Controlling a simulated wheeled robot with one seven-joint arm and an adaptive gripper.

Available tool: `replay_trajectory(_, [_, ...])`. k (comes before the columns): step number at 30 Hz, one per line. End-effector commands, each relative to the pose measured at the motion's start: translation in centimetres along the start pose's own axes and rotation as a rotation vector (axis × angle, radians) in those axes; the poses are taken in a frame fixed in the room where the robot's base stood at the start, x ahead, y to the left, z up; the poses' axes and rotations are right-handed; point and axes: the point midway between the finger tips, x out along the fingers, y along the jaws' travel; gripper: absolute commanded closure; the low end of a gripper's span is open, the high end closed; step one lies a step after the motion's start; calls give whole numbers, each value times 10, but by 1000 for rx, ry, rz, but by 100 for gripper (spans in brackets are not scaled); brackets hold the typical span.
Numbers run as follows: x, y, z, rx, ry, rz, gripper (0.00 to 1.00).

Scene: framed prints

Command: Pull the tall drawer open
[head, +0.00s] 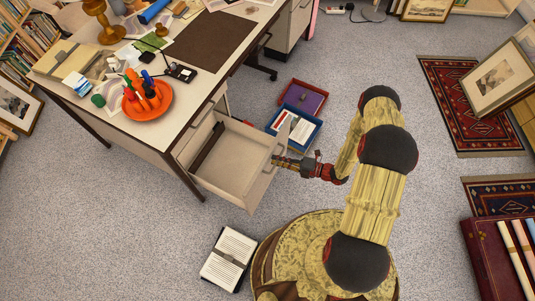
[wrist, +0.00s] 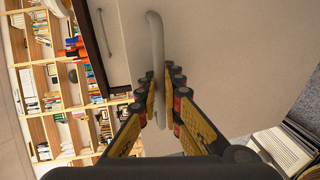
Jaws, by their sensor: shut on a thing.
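The tall drawer (head: 232,168) stands pulled well out of the desk (head: 135,130), below a shallower closed drawer (head: 205,112). Its inside shows in the head view, with a dark strip near the back; the rest looks empty. In the wrist view its pale front (wrist: 235,60) fills much of the picture, with a light curved bar handle (wrist: 156,35) on it. My gripper (head: 280,161) is at the drawer front. In the wrist view its fingers (wrist: 160,85) are shut around the handle, one on each side.
An orange dish (head: 148,108) with pens stands on the desk. A book stack (head: 229,259) lies on the floor in front. Carpet is clear left of it.

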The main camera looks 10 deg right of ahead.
Motion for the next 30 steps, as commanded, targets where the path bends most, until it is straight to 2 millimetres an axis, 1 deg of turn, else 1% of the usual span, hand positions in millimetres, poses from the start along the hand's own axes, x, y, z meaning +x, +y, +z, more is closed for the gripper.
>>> replay_trajectory(3, [-9,-2,0,-1,-2,-1,100])
replay_trajectory(6, [-12,-3,0,-1,0,-1,100])
replay_trajectory(17, [-13,-3,0,-1,0,-1,100])
replay_trajectory(18, [-13,-3,0,-1,-1,-1,90])
replay_trajectory(21, [-13,-3,0,-1,0,-1,85])
replay_trajectory(30, [-13,-3,-1,-1,0,0,85])
